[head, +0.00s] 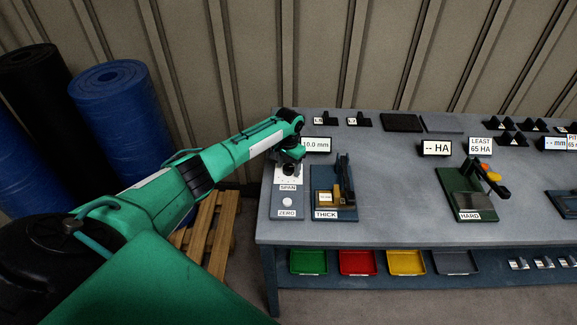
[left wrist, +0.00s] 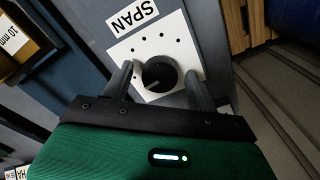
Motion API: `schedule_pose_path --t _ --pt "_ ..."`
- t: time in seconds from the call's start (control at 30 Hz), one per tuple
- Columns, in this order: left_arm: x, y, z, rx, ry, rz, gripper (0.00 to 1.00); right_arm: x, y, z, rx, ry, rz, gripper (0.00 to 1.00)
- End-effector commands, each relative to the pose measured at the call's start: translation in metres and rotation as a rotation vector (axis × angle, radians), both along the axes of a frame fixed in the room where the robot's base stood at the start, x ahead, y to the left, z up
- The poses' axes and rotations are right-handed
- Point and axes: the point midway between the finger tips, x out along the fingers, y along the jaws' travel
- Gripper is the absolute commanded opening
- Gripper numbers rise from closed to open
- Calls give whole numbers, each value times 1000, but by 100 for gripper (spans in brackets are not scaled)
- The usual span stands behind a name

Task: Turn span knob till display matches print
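The span knob (left wrist: 159,76) is round and dark, with a pale pointer line, on a white plate with dots, beside the SPAN label (left wrist: 132,15). My left gripper (left wrist: 160,82) has one finger on each side of the knob, with white plate showing between fingers and knob, so it looks open. In the head view my left gripper (head: 289,156) is over the back of the gauge panel. The display (head: 316,145) behind reads "10.0 mm", its left edge close to the gripper. A printed "10 mm" label (left wrist: 12,41) shows on a block in the left wrist view. My right gripper is out of view.
The ZERO button (head: 287,202) is in front of the knob. The THICK stand (head: 327,214) is just right of the panel. The HARD stand (head: 476,214) is farther right. Bare table (head: 400,185) lies between the stands.

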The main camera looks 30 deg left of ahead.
Motion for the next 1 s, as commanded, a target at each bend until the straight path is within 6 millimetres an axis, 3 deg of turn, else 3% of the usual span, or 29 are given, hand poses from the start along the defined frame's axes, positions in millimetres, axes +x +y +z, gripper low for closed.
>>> schedule_pose_path --t 0.37,0.47,0.8,1.0 --pt "0 0 6 0 1 -1 59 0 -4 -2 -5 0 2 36" --pt "0 0 20 0 -1 -2 59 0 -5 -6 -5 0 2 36" --pt "1 0 96 1 -4 -2 59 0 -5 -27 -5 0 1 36" --pt "0 0 127 0 0 0 59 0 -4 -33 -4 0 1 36"
